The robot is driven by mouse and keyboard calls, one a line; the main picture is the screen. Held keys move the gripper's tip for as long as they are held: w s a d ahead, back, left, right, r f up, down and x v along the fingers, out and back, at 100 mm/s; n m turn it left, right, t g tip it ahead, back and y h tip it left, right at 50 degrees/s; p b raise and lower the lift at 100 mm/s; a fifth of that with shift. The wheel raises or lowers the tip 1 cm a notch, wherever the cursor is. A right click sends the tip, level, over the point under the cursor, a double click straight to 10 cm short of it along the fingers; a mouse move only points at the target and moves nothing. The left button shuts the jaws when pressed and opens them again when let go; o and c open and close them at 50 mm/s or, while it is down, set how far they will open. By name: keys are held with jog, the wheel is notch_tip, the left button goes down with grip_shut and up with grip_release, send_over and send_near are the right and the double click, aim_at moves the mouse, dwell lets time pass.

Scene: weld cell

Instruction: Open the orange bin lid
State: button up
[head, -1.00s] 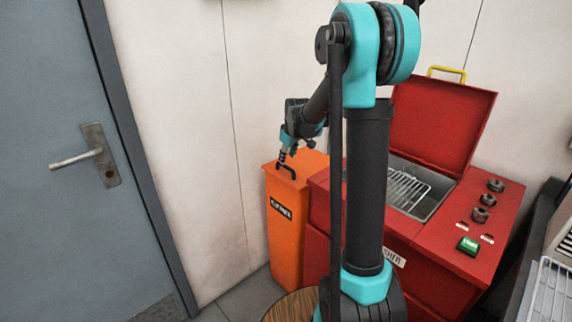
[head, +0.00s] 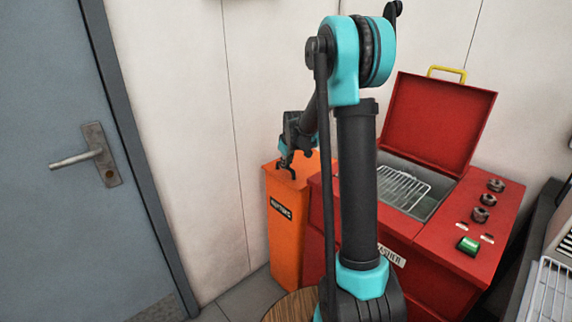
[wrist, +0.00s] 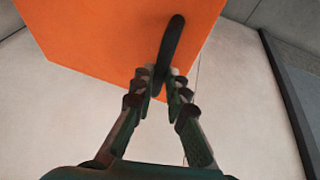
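The orange bin (head: 285,235) stands against the wall, left of the red machine. Its orange lid (head: 270,168) lies flat on top and looks closed; it fills much of the upper wrist view (wrist: 105,40). A black bar handle (wrist: 171,45) sits on the lid. My gripper (head: 287,170) is down at the handle. In the wrist view, my gripper (wrist: 162,82) has its fingertips close on both sides of the handle's near part, with no clear gap. In the head view the handle is largely hidden by my gripper.
A red machine (head: 445,235) with a raised red lid (head: 437,120) and a wire basket (head: 402,188) stands close on the bin's right. A grey door (head: 50,220) is at the left. The wall is directly behind the bin; some floor (head: 245,297) is free in front.

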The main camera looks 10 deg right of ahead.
grip_shut()
jog(key=shift+r, duration=0.1)
